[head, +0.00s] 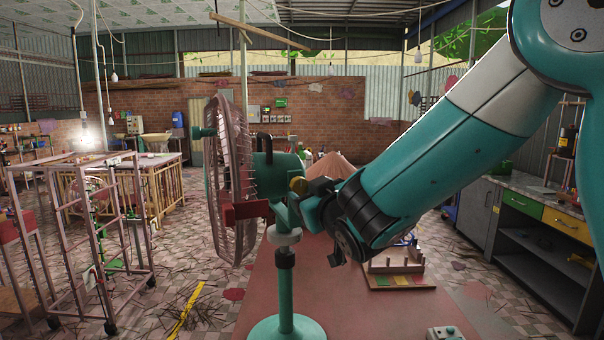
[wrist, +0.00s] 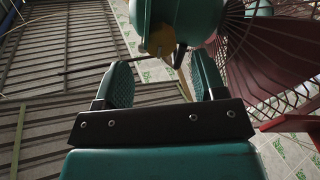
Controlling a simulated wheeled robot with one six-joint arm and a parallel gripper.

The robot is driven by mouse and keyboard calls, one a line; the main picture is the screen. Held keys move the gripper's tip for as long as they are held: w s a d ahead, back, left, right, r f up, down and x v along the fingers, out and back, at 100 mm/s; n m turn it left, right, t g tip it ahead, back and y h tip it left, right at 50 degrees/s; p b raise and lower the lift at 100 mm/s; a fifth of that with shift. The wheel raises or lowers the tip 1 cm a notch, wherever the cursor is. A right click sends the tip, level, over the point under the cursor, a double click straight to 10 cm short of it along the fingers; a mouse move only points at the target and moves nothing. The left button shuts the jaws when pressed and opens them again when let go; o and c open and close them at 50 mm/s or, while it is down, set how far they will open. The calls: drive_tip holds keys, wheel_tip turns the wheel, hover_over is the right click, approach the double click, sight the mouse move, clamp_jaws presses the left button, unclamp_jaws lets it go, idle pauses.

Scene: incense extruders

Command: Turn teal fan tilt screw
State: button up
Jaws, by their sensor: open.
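The teal fan (head: 285,265) stands upright on the brown table, its wire cage facing left. A yellow round knob, seemingly the tilt screw (head: 298,185), sits on the near side below the motor housing.
The wire fan cage (wrist: 260,45) is close to my right finger in the wrist view. A wooden rack with coloured pads (head: 400,280) and a small control box (head: 445,333) are on the table (head: 350,310). A cabinet (head: 530,230) stands at right.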

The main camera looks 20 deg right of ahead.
sight(301, 187)
drive_tip(key=w+p, duration=0.1)
drive_tip(key=w, duration=0.3)
drive_tip(key=shift+w+a+r+p, duration=0.15)
drive_tip(key=shift+a+p, duration=0.05)
drive_tip(key=shift+p, duration=0.2)
drive_tip(key=shift+w, duration=0.45)
drive_tip(key=c, duration=0.9)
